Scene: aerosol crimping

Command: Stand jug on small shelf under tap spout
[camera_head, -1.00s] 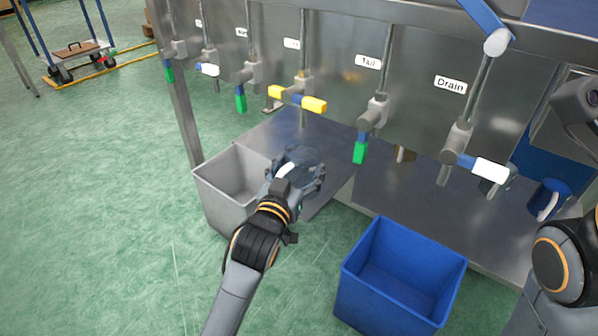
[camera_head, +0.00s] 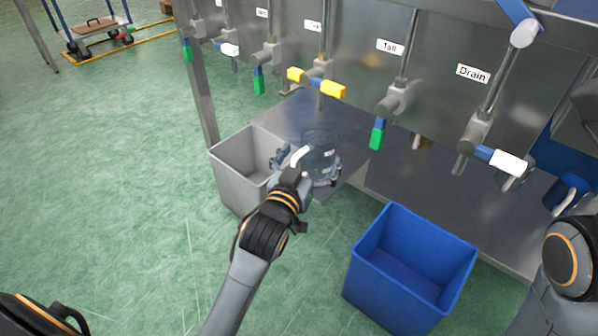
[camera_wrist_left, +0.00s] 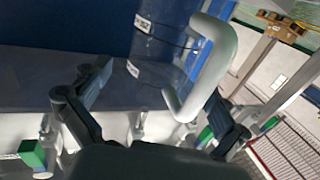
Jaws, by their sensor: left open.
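The clear jug (camera_head: 320,148) with a pale handle (camera_head: 299,155) stands upright at the steel ledge, below the tap with the yellow lever (camera_head: 318,84). Its base is partly hidden by my gripper, so I cannot see exactly how it rests. My left gripper (camera_head: 308,172) is open at the handle side of the jug, its fingers spread to either side. In the left wrist view the handle (camera_wrist_left: 222,62) rises between the open fingers, with the see-through jug body (camera_wrist_left: 158,55) behind it. My right gripper is not visible; only part of the right arm shows.
A grey bin (camera_head: 232,178) stands left of the jug and a blue bin (camera_head: 410,265) front right. More taps line the steel panel, including one under the "Drain" label (camera_head: 472,74). A blue jug (camera_head: 566,194) is at the right. Green floor is open at left.

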